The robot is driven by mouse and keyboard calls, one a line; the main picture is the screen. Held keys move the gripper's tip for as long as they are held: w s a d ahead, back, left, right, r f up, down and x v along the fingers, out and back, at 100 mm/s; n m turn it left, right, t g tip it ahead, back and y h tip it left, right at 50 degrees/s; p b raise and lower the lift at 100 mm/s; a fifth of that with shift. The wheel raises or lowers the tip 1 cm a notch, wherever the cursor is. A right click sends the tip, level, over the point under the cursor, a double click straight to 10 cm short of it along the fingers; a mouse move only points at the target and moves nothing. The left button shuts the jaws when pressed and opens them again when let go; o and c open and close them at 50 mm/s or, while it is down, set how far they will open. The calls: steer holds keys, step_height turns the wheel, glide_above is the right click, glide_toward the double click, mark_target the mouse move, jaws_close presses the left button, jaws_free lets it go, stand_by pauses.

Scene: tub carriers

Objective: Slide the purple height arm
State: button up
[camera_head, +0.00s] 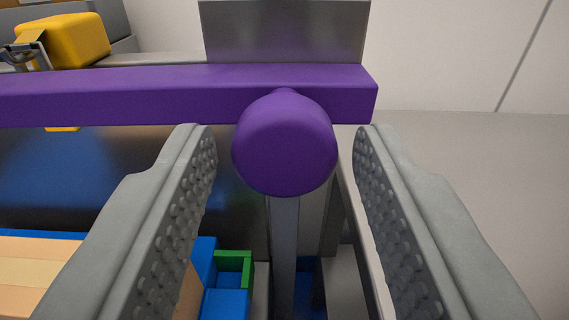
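The purple height arm (170,95) is a long horizontal bar that runs from the left edge to right of centre. A round purple knob (285,145) sticks out toward me near its right end. My gripper (284,140) is open, with one ridged grey finger on each side of the knob. The lower part of the post behind the knob is partly visible between the fingers.
A grey metal plate (285,32) stands behind the bar. A yellow block (65,40) sits at the upper left. Below the bar are a dark blue glossy surface (80,175), a tan slatted piece (30,270) and blue and green parts (232,268). A pale wall lies at right.

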jaws_close()
step_height(320, 180, down, 19)
stand_by(0.5)
steer(key=shift+r, duration=0.1)
steer(key=shift+o, duration=1.4)
jaws_free()
steer(key=shift+s, duration=0.1)
steer(key=s, duration=1.7)
steer(key=shift+s+r, duration=0.1)
